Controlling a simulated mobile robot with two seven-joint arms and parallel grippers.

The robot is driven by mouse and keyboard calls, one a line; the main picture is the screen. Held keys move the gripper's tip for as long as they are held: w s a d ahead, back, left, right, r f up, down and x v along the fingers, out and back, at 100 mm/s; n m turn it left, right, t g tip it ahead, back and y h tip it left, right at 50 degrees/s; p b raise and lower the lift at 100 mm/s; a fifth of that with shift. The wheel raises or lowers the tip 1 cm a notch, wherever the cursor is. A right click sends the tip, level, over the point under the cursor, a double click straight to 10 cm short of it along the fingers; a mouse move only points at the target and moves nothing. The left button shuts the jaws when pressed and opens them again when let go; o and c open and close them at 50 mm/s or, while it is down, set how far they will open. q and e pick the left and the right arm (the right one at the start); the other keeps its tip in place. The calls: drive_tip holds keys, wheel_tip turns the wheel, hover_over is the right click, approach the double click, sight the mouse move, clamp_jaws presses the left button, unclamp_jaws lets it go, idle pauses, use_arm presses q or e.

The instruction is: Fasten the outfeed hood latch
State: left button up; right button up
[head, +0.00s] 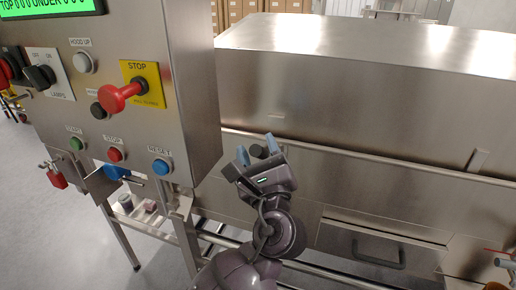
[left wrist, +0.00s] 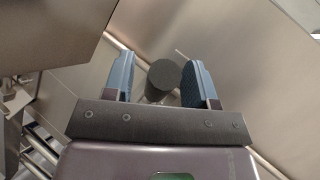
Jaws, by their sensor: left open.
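The steel hood (head: 380,75) fills the right half of the head view. A dark round knob (head: 257,151), which appears to belong to the latch, sits at the hood's lower left, beside the control cabinet. My left gripper (head: 256,150) is open at this knob, with one blue finger on either side of it. In the left wrist view the knob (left wrist: 165,73) stands between the open fingers (left wrist: 158,80), closer to the right one, with a visible gap on the left. The rest of the latch is hidden by my gripper.
The control cabinet (head: 195,90) stands close on the left, with a red stop knob (head: 118,97), push buttons and a blue handle (head: 115,172). A rail (head: 370,157) runs along the hood's lower front. A drawer-like panel with a dark handle (head: 378,252) is below right.

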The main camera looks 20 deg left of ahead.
use_arm(q)
drive_tip(key=c, duration=0.6)
clamp_jaws()
drive_tip(key=shift+f, duration=0.1)
use_arm(e)
drive_tip(key=shift+w+r, duration=0.1)
drive_tip(key=shift+w, duration=0.1)
